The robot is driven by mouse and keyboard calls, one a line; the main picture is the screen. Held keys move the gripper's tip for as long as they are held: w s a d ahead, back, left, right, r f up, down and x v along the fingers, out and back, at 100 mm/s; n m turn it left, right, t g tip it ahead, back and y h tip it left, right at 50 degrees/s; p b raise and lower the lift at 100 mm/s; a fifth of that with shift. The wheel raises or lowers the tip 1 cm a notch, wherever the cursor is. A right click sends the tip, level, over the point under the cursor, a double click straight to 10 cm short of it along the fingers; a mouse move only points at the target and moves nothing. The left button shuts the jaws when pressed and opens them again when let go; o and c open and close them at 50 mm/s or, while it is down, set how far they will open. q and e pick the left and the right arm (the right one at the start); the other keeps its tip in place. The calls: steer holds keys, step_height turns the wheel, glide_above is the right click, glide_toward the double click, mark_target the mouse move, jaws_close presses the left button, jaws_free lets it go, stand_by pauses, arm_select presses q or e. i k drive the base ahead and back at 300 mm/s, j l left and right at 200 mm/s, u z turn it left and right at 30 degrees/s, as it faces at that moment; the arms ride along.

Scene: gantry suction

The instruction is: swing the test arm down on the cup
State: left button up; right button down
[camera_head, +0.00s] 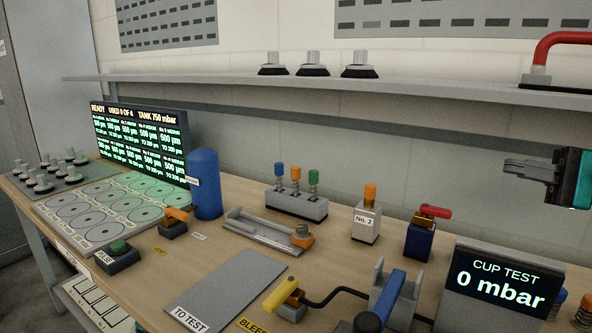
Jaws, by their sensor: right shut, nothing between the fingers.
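A blue bar (391,292), which looks like the test arm, sits in a grey bracket (381,276) at the bottom edge, left of the cup test display (497,285). The display reads 0 mbar. A dark shape lies under the knob, cut off by the bottom edge; I cannot tell whether it is a cup. My right gripper (508,165) is shut and empty, up at the right, above and apart from the blue bar. My left gripper is not in view.
A yellow-handled valve (283,294) with a black hose stands left of the bracket. A red-handled dark blue block (421,236) and the No. 2 block (366,222) stand behind it. A shelf (225,88) runs along the wall. A grey test plate (233,284) is bare.

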mark_target(375, 321)
steer(key=k+j, duration=1.2)
steer(key=j, duration=0.2)
